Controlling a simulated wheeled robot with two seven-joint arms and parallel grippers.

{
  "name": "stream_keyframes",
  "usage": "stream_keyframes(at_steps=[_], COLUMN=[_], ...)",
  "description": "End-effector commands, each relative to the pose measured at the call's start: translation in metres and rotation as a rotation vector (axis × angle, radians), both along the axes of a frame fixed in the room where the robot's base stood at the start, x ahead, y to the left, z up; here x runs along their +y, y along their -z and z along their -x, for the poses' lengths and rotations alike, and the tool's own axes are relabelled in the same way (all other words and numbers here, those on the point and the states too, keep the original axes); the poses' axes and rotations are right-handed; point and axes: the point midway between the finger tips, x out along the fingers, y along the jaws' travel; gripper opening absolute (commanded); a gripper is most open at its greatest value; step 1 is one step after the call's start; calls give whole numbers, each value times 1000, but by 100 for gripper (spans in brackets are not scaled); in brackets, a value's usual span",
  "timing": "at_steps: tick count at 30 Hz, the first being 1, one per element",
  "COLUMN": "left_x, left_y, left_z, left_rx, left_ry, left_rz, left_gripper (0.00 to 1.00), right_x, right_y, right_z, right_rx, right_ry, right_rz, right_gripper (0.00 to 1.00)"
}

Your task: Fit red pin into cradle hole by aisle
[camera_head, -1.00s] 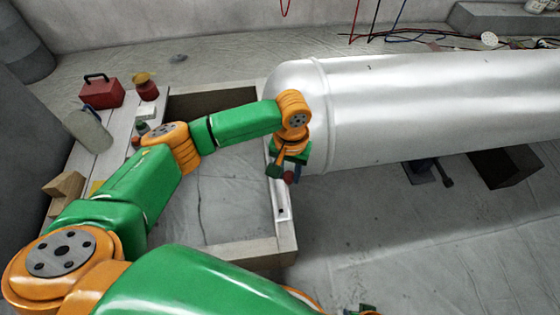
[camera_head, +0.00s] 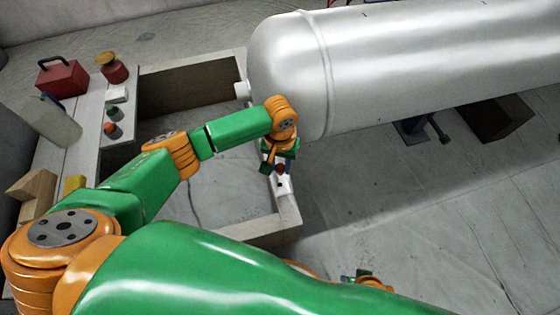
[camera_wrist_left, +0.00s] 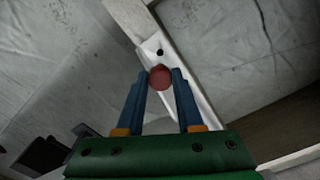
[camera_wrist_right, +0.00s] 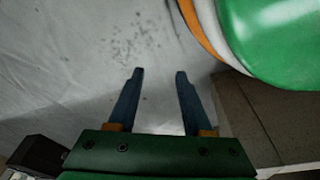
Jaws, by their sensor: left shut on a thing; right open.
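My left gripper (camera_wrist_left: 160,88) is shut on the red pin (camera_wrist_left: 160,77), whose round end shows between the blue fingertips in the left wrist view. In the head view the pin (camera_head: 280,168) is small at the fingertips of the left gripper (camera_head: 279,166). The white cradle strip (camera_wrist_left: 186,85) lies under the pin, with a dark hole (camera_wrist_left: 159,52) just beyond the fingertips. In the head view the strip (camera_head: 284,187) sits on the frame's near right corner. I cannot tell whether the pin touches it. My right gripper (camera_wrist_right: 160,75) is open and empty above the floor.
A large silver tank (camera_head: 420,60) lies close behind and right of my left gripper. A wooden frame (camera_head: 190,65) surrounds bare floor. A bench at left holds a red toolbox (camera_head: 62,77), a red jar (camera_head: 113,70) and wooden blocks (camera_head: 36,187).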

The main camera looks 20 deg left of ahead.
Motion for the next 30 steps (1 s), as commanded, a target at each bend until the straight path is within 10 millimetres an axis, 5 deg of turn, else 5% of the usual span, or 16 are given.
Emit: stream_keyframes(at_steps=[12,30], left_x=[0,0], left_y=[48,54], left_z=[0,0], left_rx=[0,0], left_ry=[0,0], left_rz=[1,1], left_gripper=[0,0], right_x=[7,8], right_y=[-40,-55], right_z=[-31,-34], right_rx=[-39,-45], right_ry=[7,8], right_rz=[-14,-15], right_gripper=[50,50])
